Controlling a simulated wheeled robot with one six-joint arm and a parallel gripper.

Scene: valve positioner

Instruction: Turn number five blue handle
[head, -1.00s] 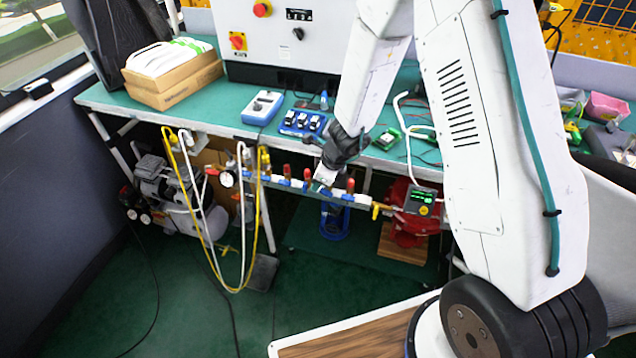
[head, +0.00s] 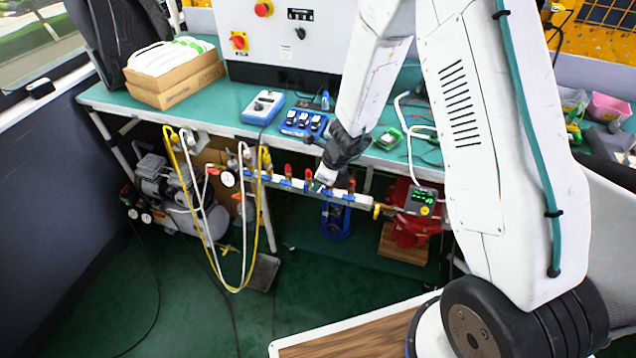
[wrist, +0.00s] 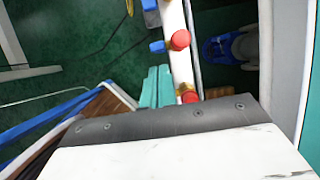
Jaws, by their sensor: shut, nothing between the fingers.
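A pale manifold pipe (head: 296,184) runs below the bench edge. Along it sit several red-topped valves with small blue handles, such as the rightmost blue handle (head: 348,197). No numbers are readable, so I cannot tell which handle is number five. My gripper (head: 319,187) is at the pipe's right half, among the valves. In the wrist view its two teal fingers (wrist: 155,87) are together and empty, just left of the pipe. A blue handle (wrist: 157,47) and a red knob (wrist: 180,40) lie beyond the fingertips. Another red knob (wrist: 190,97) is beside the fingers, partly hidden by my gripper body.
The green bench (head: 215,115) is above the pipe, with a blue box (head: 302,122) on it. Yellow and white hoses (head: 180,170) hang at the left. A device with a green display (head: 421,202) is right of the pipe. Floor in front is clear.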

